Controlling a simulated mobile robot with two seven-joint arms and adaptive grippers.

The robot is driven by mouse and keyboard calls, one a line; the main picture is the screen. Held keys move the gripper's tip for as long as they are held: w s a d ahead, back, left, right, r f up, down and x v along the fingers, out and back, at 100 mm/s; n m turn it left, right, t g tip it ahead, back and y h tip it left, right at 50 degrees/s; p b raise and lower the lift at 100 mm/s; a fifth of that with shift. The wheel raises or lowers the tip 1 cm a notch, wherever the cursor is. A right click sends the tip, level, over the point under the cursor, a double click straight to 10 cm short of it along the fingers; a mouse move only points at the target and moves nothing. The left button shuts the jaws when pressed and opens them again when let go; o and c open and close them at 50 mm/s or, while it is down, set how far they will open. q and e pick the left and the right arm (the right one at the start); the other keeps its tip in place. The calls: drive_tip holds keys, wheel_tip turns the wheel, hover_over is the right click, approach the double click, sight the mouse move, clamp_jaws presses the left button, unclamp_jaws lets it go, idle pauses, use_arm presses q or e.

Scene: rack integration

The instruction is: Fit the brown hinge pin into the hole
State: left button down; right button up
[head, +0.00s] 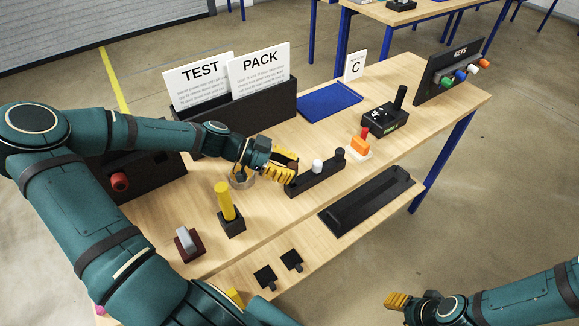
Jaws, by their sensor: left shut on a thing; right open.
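A black block (318,180) lies on the wooden bench. A white pin (317,166) stands at its middle and a dark pin (339,154) stands near its right end. My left gripper (287,168), with yellow fingers, is at the block's left end. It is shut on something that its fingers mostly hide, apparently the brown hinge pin. The hole is not clear to see; the gripper covers that end of the block. I cannot tell whether the pin is in it. My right gripper (394,300) is open, low at the right, away from the bench.
A yellow cylinder in a black base (232,225) and a grey-and-maroon part (188,243) stand at the front left. An orange-and-red part (360,145) and a black box (384,120) stand behind. The blue mat (328,103) is clear.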

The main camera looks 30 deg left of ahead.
idle(0.3)
use_arm(q)
drive_tip(key=shift+f, duration=0.75)
drive_tip(key=shift+r, duration=0.15)
idle(0.3)
drive_tip(key=shift+r+p, duration=0.35)
drive_tip(key=shift+p, duration=0.05)
drive_tip(key=shift+p, duration=0.55)
idle(1.5)
drive_tip(key=shift+f, duration=0.5)
drive_tip(key=shift+r, duration=0.2)
idle(0.3)
